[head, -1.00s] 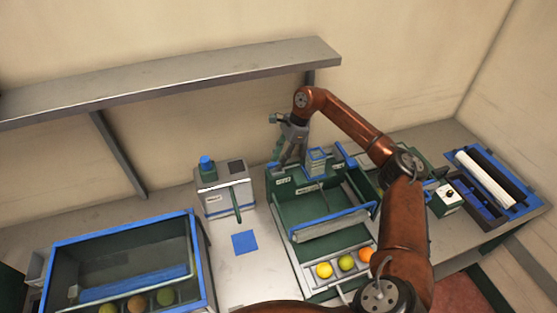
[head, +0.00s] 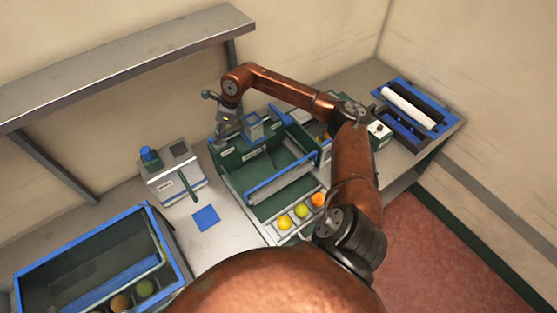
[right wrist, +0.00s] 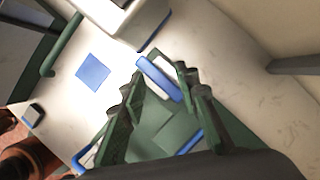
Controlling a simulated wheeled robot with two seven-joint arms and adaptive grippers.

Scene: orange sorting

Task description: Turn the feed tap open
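The green feed unit (head: 262,178) with blue trim stands on the bench in the head view. My right gripper (head: 226,128) is over its back left corner, pointing down. In the right wrist view my right gripper (right wrist: 158,92) has its two dark green fingers apart. A blue bar (right wrist: 160,78) with a pale piece beside it shows between and just beyond the fingertips; it may be the tap handle. I cannot tell whether the fingers touch it. The tap is not clearly visible in the head view. My left gripper is out of view.
A white box with a blue knob (head: 149,155) stands left of the unit, near a blue square (head: 206,217). Yellow, green and orange fruits (head: 301,211) lie in front. A blue-rimmed bin (head: 158,216) is at left, rollers (head: 410,105) at right. A shelf (head: 120,55) hangs behind.

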